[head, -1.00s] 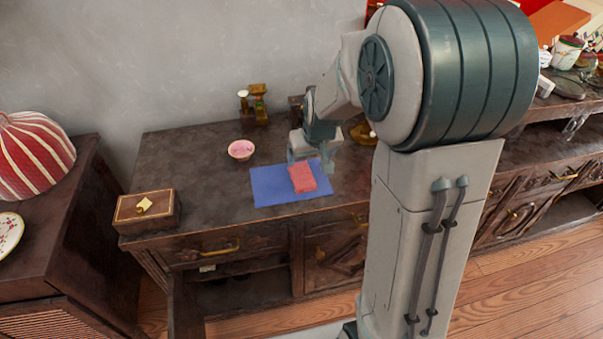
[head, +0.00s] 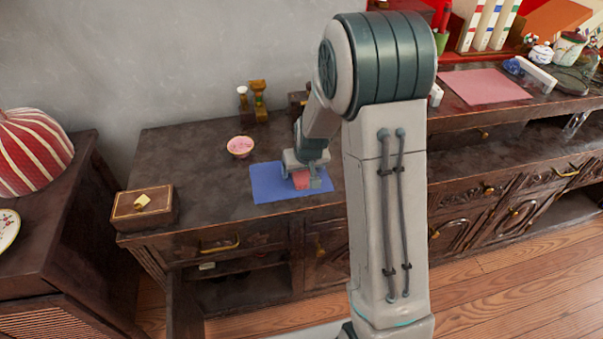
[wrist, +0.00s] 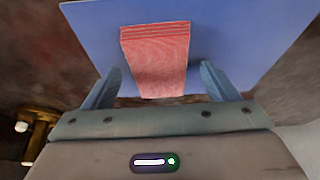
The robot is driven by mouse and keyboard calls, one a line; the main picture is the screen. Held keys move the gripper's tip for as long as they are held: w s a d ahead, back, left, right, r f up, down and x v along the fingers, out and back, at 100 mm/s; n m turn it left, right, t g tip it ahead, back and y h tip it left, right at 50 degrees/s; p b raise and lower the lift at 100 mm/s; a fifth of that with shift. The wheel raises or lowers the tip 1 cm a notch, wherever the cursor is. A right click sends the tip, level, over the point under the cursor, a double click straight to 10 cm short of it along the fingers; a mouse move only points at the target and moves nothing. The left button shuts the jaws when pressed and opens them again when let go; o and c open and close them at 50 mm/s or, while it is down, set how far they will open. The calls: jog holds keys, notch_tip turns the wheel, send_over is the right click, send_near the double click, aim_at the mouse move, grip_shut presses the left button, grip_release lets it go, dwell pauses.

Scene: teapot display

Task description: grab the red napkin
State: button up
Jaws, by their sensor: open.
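The red napkin (head: 301,180) is a folded stack lying on a blue mat (head: 268,188) on the dark cabinet top. My gripper (head: 303,184) is right over it in the head view and hides part of it. In the wrist view the napkin (wrist: 157,60) lies between and ahead of the two fingers of my gripper (wrist: 160,80), on the blue mat (wrist: 235,35). The fingers are apart, with a gap on each side of the napkin. I cannot tell exactly how far down the fingertips reach.
A pink bowl (head: 240,147) stands behind the mat to the left. A wooden box (head: 145,208) is at the cabinet's left end. Small brass items (head: 258,99) stand near the wall. The cabinet top (head: 195,165) between box and mat is clear.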

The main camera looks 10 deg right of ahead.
jog(key=c, duration=1.1)
